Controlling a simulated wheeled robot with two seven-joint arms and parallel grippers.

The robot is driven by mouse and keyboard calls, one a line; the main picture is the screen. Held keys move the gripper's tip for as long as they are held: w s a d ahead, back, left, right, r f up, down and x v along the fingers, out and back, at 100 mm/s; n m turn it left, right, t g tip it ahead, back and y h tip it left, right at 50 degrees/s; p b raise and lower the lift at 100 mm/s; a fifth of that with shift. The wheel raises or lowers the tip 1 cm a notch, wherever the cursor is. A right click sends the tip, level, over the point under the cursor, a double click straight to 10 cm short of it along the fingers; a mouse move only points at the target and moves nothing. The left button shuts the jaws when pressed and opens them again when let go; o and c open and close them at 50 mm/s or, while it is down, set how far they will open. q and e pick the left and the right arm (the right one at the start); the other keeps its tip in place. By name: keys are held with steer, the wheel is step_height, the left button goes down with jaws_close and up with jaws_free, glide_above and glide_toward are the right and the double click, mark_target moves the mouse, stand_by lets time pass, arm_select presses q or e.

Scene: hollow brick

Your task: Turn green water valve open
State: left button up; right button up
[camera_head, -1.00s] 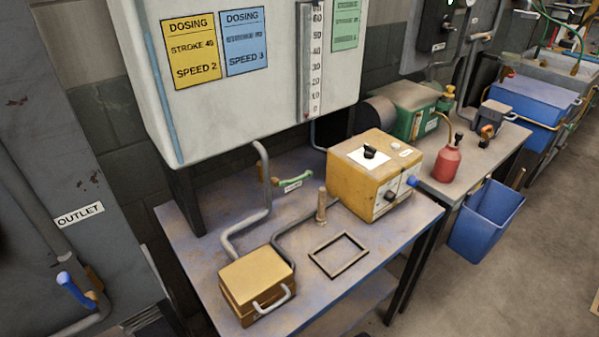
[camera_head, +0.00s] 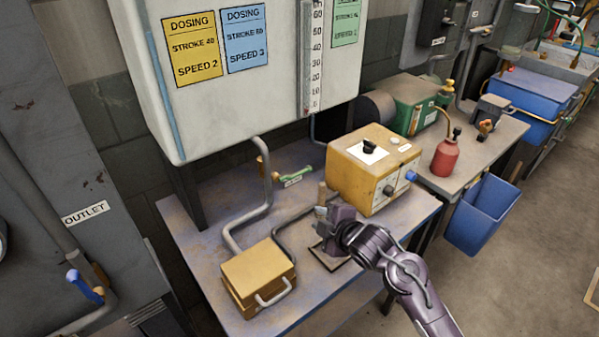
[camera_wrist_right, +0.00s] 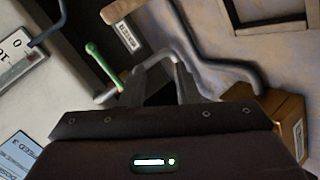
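The green valve handle (camera_head: 297,176) is a short green lever with a small white label. It sits on the bench beside the grey bent pipe, below the white tank. It also shows in the right wrist view (camera_wrist_right: 104,66), left of centre, beyond the fingers. My right gripper (camera_head: 324,206) is over the bench, in front of and right of the green handle and apart from it, near the upright wooden post. In the wrist view its two grey fingers (camera_wrist_right: 161,84) look spread with nothing held. My left gripper is not in view.
A yellow control box (camera_head: 370,170) stands just right of my right gripper. A smaller yellow box (camera_head: 258,270) with a handle is at the front left. The grey pipe (camera_head: 262,195) rises beside the green handle. A blue-handled valve (camera_head: 85,287) is at far left.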

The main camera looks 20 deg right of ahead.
mark_target(300, 171)
steer(key=shift+w+a+r+n+t+y+p, duration=0.2)
steer(key=shift+w+r+n+t+y, duration=0.65)
steer(key=shift+w, duration=1.5)
steer(key=shift+w+a+r+n+y+p, duration=0.15)
steer(key=shift+w+r+n+p, duration=0.2)
steer(key=shift+w+n, duration=1.4)
steer(key=shift+w+a+r+n+t+y+p, duration=0.15)
steer(key=shift+w+r+n+t+y, duration=0.45)
steer(key=shift+w, duration=2.3)
steer(key=shift+r, duration=0.1)
jaws_close()
